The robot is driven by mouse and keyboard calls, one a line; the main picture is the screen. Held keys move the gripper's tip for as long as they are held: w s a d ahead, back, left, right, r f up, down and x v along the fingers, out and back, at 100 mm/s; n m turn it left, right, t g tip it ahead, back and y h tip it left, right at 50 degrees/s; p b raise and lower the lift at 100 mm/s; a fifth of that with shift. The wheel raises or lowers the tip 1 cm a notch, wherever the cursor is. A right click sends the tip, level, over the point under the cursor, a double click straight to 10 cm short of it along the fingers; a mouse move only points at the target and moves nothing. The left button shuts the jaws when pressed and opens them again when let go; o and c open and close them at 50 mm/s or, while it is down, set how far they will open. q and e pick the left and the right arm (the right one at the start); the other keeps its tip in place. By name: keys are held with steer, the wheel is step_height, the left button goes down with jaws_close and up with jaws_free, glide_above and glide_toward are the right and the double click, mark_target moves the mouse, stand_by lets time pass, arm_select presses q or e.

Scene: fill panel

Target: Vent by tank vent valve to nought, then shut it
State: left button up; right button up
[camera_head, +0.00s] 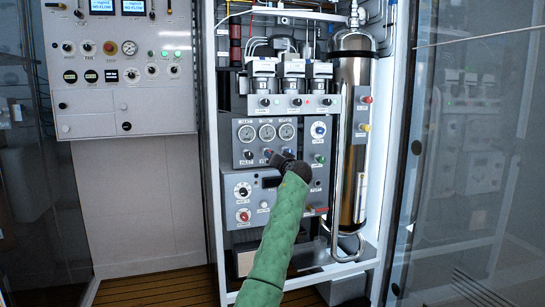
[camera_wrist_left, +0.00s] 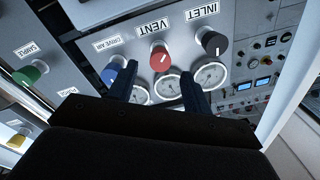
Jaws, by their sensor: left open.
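The red VENT knob (camera_wrist_left: 160,57) sits on the grey panel between a black INLET knob (camera_wrist_left: 213,43) and a blue DRIVE AIR knob (camera_wrist_left: 116,66) in the left wrist view, which is upside down. My left gripper (camera_wrist_left: 158,70) is open, its fingers on either side of the line to the red knob. Whether they touch it I cannot tell. In the head view, my left gripper (camera_head: 284,161) is at the knob row below three gauges (camera_head: 266,132) and partly covers it. Dial readings are too small to tell. My right gripper is not in view.
A steel cylinder (camera_head: 353,140) stands right of the panel, with red and yellow knobs beside it. A lower panel holds another red knob (camera_head: 243,215). A green SAMPLE knob (camera_wrist_left: 30,74) is at the left wrist view's left. A glass door (camera_head: 475,170) stands at the right.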

arm_select(q)
steer(key=shift+v, duration=1.3)
stand_by(6.7)
